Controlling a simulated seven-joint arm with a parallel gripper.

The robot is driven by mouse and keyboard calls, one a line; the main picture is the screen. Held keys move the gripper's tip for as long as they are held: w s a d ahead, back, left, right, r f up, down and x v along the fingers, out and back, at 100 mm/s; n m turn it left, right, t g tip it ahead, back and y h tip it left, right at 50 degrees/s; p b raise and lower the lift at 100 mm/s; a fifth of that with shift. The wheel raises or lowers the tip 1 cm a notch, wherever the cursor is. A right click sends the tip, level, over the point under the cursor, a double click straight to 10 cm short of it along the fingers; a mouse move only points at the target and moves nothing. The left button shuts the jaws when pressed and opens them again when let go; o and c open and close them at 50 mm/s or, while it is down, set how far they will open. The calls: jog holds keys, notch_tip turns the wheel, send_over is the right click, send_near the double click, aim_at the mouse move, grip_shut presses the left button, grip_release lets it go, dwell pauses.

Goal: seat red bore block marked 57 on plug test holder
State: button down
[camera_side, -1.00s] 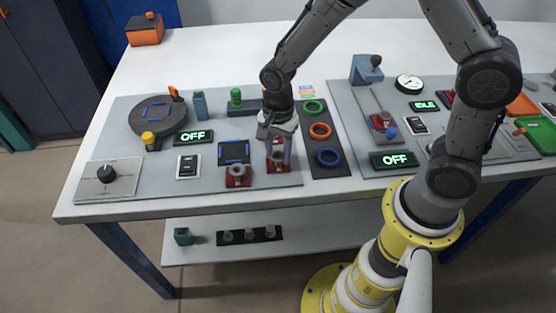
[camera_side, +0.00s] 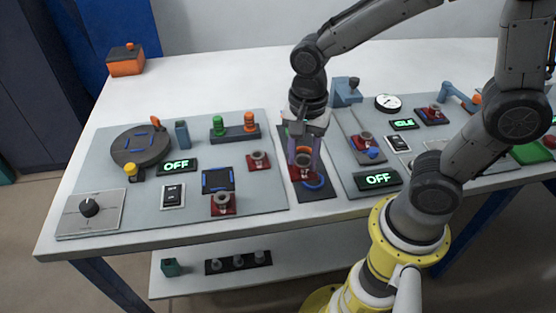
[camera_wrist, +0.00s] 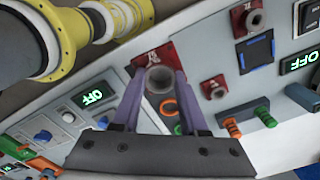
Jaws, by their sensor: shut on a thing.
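My gripper (camera_side: 303,160) is shut on a red bore block (camera_side: 302,172) with a grey bored cylinder on it, held over the dark ring panel. In the wrist view the block (camera_wrist: 143,62) sits between the purple fingers of my gripper (camera_wrist: 158,85); a white mark shows on its plate but I cannot read it surely. A dark stand (camera_side: 233,133) bears a green plug (camera_side: 218,126) and an orange plug (camera_side: 249,121), back and left of my gripper. I cannot tell whether this stand is the plug test holder.
Other red blocks stand left of my gripper (camera_side: 258,161), by the blue-framed pad (camera_side: 223,205), on the rail at right (camera_side: 366,141) and further right (camera_side: 433,112). The panel's blue ring (camera_side: 315,184) is partly covered. Knobs, switches and OFF displays (camera_side: 178,166) lie around.

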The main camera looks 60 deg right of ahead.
jog(key=s+r, duration=0.2)
jog(key=s, duration=0.2)
jog(key=w+a+r, duration=0.1)
jog(key=w+a, duration=0.1)
jog(key=w, duration=0.7)
jog(key=w+a+r, duration=0.1)
jog(key=w+r, duration=0.1)
jog(key=w, duration=0.6)
jog(key=shift+w+a+f, duration=0.5)
jog(key=shift+w+f, duration=0.85)
jog(key=shift+f, duration=1.05)
jog(key=shift+w+a+f, duration=0.5)
jog(key=shift+w+f, duration=0.85)
jog(key=shift+f, duration=1)
jog(key=shift+w+a+f, duration=0.5)
jog(key=shift+w+f, duration=0.85)
jog(key=shift+f, duration=1.05)
jog(key=shift+f, duration=0.65)
jog(key=shift+c, duration=1.8)
grip_release()
